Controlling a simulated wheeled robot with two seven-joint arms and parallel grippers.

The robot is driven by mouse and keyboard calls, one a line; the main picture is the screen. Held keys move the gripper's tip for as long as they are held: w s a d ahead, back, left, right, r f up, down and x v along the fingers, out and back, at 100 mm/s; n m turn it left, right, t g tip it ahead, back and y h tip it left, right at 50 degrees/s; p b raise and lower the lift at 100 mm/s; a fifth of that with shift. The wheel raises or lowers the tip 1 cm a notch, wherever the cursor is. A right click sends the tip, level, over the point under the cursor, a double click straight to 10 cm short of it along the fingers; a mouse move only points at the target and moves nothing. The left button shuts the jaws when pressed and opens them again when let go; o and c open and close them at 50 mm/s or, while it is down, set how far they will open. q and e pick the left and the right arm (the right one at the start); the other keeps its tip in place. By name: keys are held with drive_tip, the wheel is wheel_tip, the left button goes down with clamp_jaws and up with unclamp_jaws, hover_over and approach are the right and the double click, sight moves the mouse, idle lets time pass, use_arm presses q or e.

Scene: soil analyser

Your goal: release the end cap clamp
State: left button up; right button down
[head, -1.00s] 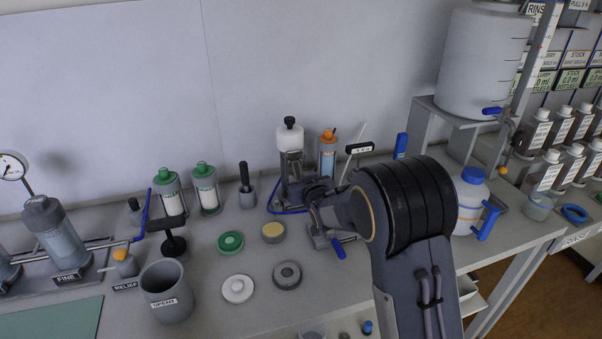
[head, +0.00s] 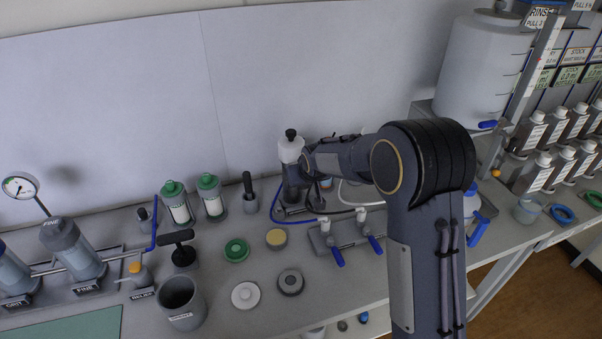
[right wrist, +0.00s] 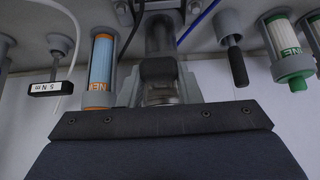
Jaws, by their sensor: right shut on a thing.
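The end cap clamp assembly (head: 291,190) stands at the back of the bench in the head view, with a white upper body (head: 290,150) and a black knob on top. My right gripper (head: 310,166) is at its right side, near the upper part, and partly hides it. In the right wrist view, my right gripper (right wrist: 160,92) is shut on a dark block (right wrist: 158,70) in front of a grey cylinder, apparently part of the clamp. What exactly lies between the fingertips is hard to make out. My left gripper is out of view.
An orange and blue cartridge (right wrist: 101,70) and a tag-handled tool (right wrist: 60,86) stand close on one side; a black-handled tool in a cup (head: 249,196) stands on the other. Blue-handled valves (head: 338,257) sit in front. Loose discs (head: 245,295) lie on the bench.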

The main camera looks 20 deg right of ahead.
drive_tip(key=shift+r, duration=0.1)
idle(0.4)
drive_tip(key=c, duration=1)
unclamp_jaws()
drive_tip(key=shift+c, duration=0.2)
drive_tip(key=shift+s+r, duration=0.25)
drive_tip(key=shift+r, duration=0.2)
drive_tip(key=b+v, duration=0.1)
drive_tip(key=v, duration=0.5)
drive_tip(key=shift+s+r, duration=0.2)
drive_tip(key=shift+r, duration=0.1)
